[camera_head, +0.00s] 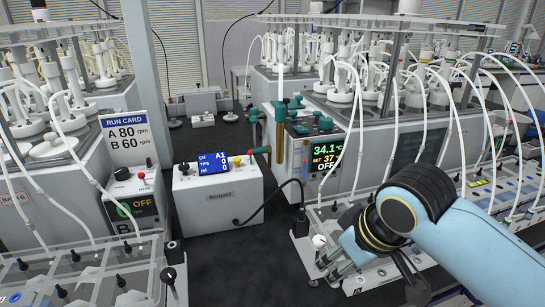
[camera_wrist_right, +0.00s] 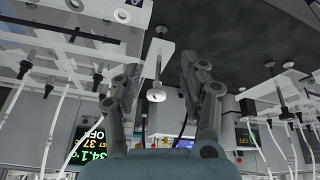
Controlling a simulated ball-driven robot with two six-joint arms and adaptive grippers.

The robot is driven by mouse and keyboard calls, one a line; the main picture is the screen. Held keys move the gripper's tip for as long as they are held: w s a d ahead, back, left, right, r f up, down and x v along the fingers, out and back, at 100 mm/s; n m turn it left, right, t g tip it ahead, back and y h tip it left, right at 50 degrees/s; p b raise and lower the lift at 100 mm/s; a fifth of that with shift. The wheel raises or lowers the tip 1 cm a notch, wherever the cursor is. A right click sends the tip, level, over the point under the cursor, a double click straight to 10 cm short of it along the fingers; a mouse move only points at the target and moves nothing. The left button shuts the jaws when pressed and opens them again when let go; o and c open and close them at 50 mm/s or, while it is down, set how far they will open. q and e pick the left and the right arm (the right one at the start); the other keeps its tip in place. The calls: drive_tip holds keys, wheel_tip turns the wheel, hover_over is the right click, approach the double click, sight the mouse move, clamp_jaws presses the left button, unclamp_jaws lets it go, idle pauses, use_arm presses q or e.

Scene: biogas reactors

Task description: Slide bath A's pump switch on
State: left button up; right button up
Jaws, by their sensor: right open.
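A bath controller with a lit display (camera_head: 326,160) reading 34.1 °C, set 37 and OFF stands right of centre in the head view. The same display (camera_wrist_right: 85,148) shows upside down at lower left in the wrist view. I cannot make out a label A or the pump switch on it. My right gripper (camera_head: 335,262) is in front of and below this controller, beside a white knob (camera_head: 319,241) at the rack's corner. In the wrist view the right gripper (camera_wrist_right: 160,66) is open, with the white knob (camera_wrist_right: 157,94) seen between its fingers, apparently untouched. My left gripper is out of view.
A white box with a blue screen (camera_head: 213,163) stands mid-bench, its black cable running right. A second controller showing OFF (camera_head: 139,208) and a run card (camera_head: 125,132) are at left. Clear plates with tubes flank the dark bench (camera_head: 235,262), which is free at front centre.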

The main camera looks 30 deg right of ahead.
drive_tip(key=w+d+r+t, duration=0.1)
drive_tip(key=w+d+r, duration=0.1)
drive_tip(key=w+r, duration=0.4)
drive_tip(key=w+d+r+t, duration=0.1)
drive_tip(key=w+d+r, duration=0.25)
drive_tip(key=w, duration=0.45)
drive_tip(key=t+p, duration=0.1)
drive_tip(key=t, duration=0.1)
approach(294, 111)
drive_tip(key=shift+m+y, duration=0.4)
drive_tip(key=x, duration=0.2)
drive_tip(key=p+x, duration=0.1)
drive_tip(key=x, duration=0.5)
drive_tip(key=shift+w+d+p, duration=0.1)
drive_tip(key=shift+d+p, duration=0.2)
drive_tip(key=shift+d, duration=0.1)
clamp_jaws()
